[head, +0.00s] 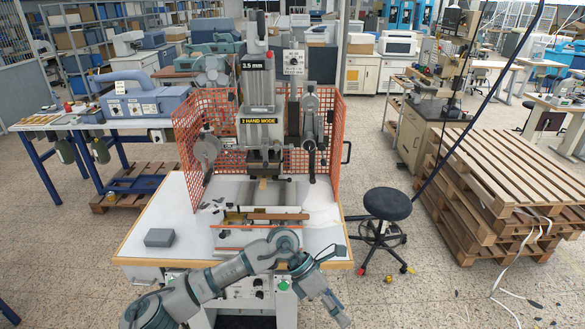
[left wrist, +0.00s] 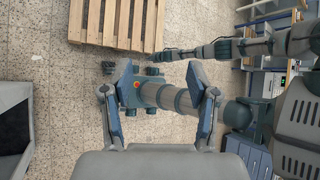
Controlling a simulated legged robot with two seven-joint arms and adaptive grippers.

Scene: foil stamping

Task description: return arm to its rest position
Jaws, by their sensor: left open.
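My left arm (head: 215,283) comes in low from the left, bends in front of the press table and turns down to the right. My left gripper (head: 335,310) hangs in front of the table's front edge, clear of the table. In the left wrist view my left gripper (left wrist: 160,80) has its two fingers spread wide, with nothing between them. Parts of my own body show behind the fingers there. My right gripper is not distinguishable in either view.
The foil stamping press (head: 262,110) stands on a white table (head: 190,235) inside an orange mesh guard (head: 188,150). A grey block (head: 159,237) lies at the table's left. A black stool (head: 387,204) and stacked pallets (head: 500,190) stand to the right. Floor is free in front.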

